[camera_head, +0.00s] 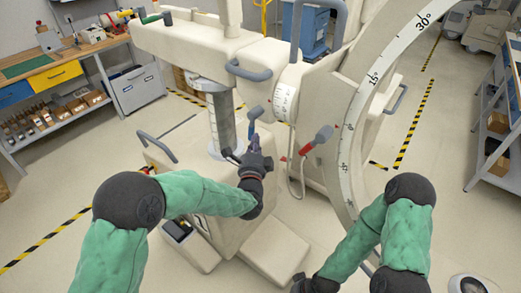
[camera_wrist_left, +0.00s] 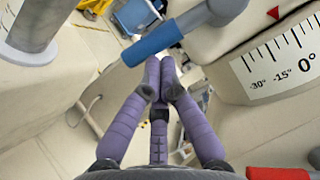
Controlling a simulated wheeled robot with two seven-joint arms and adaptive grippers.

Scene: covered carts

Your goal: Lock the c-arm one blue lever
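The blue lever (camera_head: 252,125) hangs from the side of the cream C-arm machine, just below the round joint with the angle scale. In the left wrist view the blue lever (camera_wrist_left: 152,44) slants across the top and joins a grey hub at its right end. My left gripper (camera_head: 254,142) is just under the lever. Its purple fingers (camera_wrist_left: 160,66) converge and their tips meet just below the blue handle; nothing shows between them. I cannot tell whether the tips touch the lever. My right gripper (camera_head: 303,284) is partly cut off at the bottom edge, its fingers hidden.
A red-and-grey lever (camera_head: 318,138) with a hanging cable is right of the blue lever. The column (camera_head: 222,118) and a grey handle (camera_head: 158,146) are left of my left gripper. A workbench (camera_head: 60,75) is at far left.

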